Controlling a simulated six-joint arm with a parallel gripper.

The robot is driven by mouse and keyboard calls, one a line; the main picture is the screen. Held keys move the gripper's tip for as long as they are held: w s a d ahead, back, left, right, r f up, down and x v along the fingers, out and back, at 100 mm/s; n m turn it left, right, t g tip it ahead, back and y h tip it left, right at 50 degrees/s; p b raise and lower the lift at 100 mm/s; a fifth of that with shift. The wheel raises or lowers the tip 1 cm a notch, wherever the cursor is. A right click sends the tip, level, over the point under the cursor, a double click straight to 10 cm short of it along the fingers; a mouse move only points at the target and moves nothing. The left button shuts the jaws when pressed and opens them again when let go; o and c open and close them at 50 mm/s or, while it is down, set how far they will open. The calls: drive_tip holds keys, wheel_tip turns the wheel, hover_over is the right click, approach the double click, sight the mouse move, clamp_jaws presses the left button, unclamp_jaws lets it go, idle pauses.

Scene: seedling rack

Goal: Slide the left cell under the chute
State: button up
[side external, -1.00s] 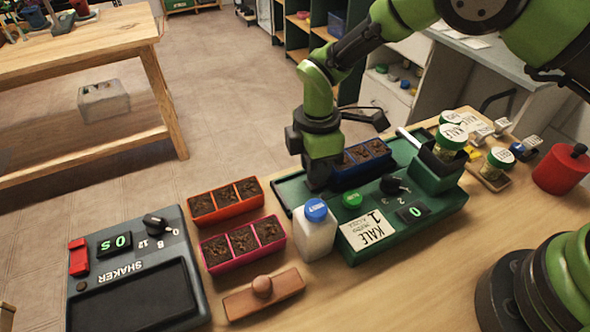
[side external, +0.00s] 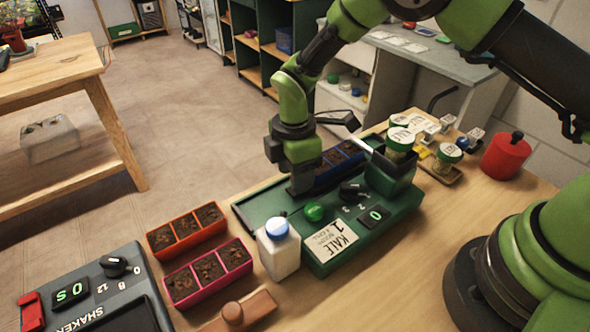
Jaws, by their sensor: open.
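The blue seedling tray (side external: 327,180) with dark soil in its cells lies on the green seeder (side external: 258,207). Its left end is close to my gripper and partly hidden by it. A pale chute (side external: 366,145) slants out from the green hopper (side external: 388,178) above the tray's right part. I cannot tell exactly which cell lies below its tip. My gripper (side external: 303,190) is open and low over the seeder's bed, at the tray's left end. Its fingertips are hard to make out, and contact with the tray cannot be told.
A white bottle with a blue cap (side external: 278,250) stands in front of the seeder. An orange tray (side external: 187,232) and a pink tray (side external: 208,274) lie left. A grey shaker (side external: 85,290) sits farther left. Seed jars (side external: 400,139) and a red can (side external: 503,156) stand right.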

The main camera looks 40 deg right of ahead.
wheel_tip(320, 180, up, 10)
drive_tip(key=shift+w, duration=0.2)
idle(0.3)
drive_tip(key=s+d+r+m+t+y, duration=0.1)
drive_tip(key=s+d+r+m+t, duration=0.15)
drive_tip(key=s+r+m, duration=0.35)
drive_tip(key=s+d+r+m+t+y, duration=0.1)
drive_tip(key=d+r+m, duration=0.2)
drive_tip(key=r, duration=0.5)
drive_tip(key=s+d+r+m+t, duration=0.1)
drive_tip(key=s+d+m+t, duration=0.1)
drive_tip(key=s+m, duration=0.3)
drive_tip(key=s+d+r+m+t, duration=0.2)
drive_tip(key=s+m, duration=0.4)
drive_tip(key=s, duration=0.3)
drive_tip(key=shift+s+r, duration=0.25)
drive_tip(key=shift+s, duration=0.05)
